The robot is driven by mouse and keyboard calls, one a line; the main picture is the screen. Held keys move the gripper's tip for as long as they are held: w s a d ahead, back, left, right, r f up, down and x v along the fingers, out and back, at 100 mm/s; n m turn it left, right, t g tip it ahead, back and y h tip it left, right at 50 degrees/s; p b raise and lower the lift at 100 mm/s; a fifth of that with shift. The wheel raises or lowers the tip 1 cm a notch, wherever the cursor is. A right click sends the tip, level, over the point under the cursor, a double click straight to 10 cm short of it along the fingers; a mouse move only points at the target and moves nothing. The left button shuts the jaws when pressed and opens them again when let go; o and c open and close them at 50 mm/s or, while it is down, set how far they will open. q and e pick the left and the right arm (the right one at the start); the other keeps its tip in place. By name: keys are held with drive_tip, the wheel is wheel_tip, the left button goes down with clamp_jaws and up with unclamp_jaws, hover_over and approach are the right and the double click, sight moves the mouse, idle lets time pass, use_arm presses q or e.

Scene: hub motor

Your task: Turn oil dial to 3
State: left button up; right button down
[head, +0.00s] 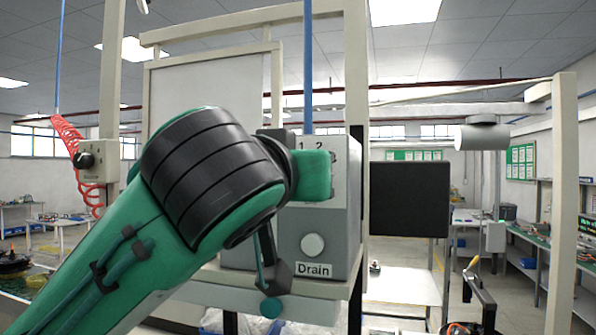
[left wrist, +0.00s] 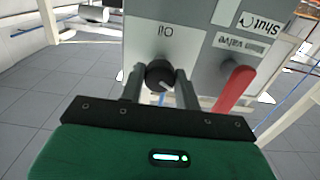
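The oil dial (left wrist: 160,75) is a round black knob with a pale mark, on a grey panel under an upside-down "Oil" label in the left wrist view. My left gripper (left wrist: 159,80) has one finger on each side of the dial. The fingers are apart and a narrow gap seems to show on the left; firm contact cannot be seen. In the head view the grey machine box (head: 335,235) carries the numbers 1 and 2 near its top. My left arm hides the dial and most of the gripper there.
A red valve handle (left wrist: 235,88) stands close to the right of the dial in the left wrist view. A white round button (head: 312,245) sits above a "Drain" label. A blue vertical line (head: 308,70) and pale frame posts (head: 563,200) stand around the box.

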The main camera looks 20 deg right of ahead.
use_arm(q)
drive_tip(key=c, duration=0.4)
drive_tip(key=m+b, duration=0.3)
drive_tip(key=m, duration=1.9)
drive_tip(key=shift+r+b, duration=0.1)
drive_tip(key=shift+b, duration=0.2)
drive_tip(key=shift+m, duration=0.9)
drive_tip(key=shift+c, duration=0.2)
